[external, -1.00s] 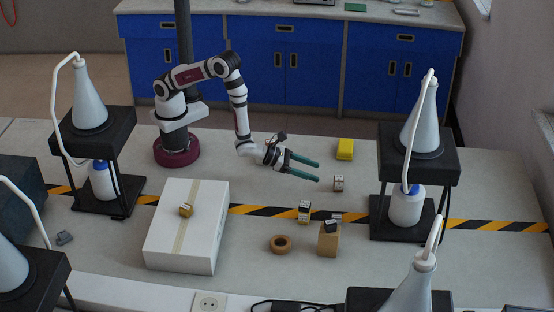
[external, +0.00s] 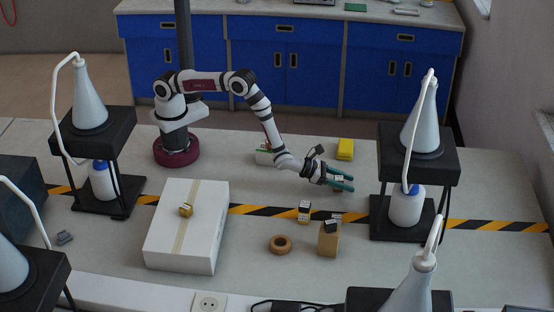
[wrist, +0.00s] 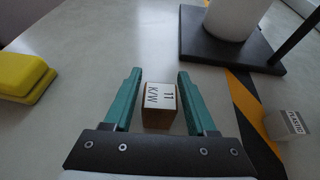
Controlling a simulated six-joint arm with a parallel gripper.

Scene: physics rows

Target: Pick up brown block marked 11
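The brown block marked 11 (wrist: 159,101) sits on the table between the two teal fingers of my gripper (wrist: 159,85) in the wrist view. Its pale top reads "11 K/W" and its brown side faces the palm. There is a visible gap between the block and each finger, so my gripper is open around it. In the external view my gripper (external: 344,182) reaches low to the right over the table, and the block is mostly hidden by the fingers.
A yellow object (external: 345,149) lies behind my gripper. A block marked "PLASTO" (wrist: 286,125) is at the right in the wrist view. A black stand (external: 405,228) with a white bottle (external: 405,208) is to the right. Other blocks (external: 304,212) stand in front.

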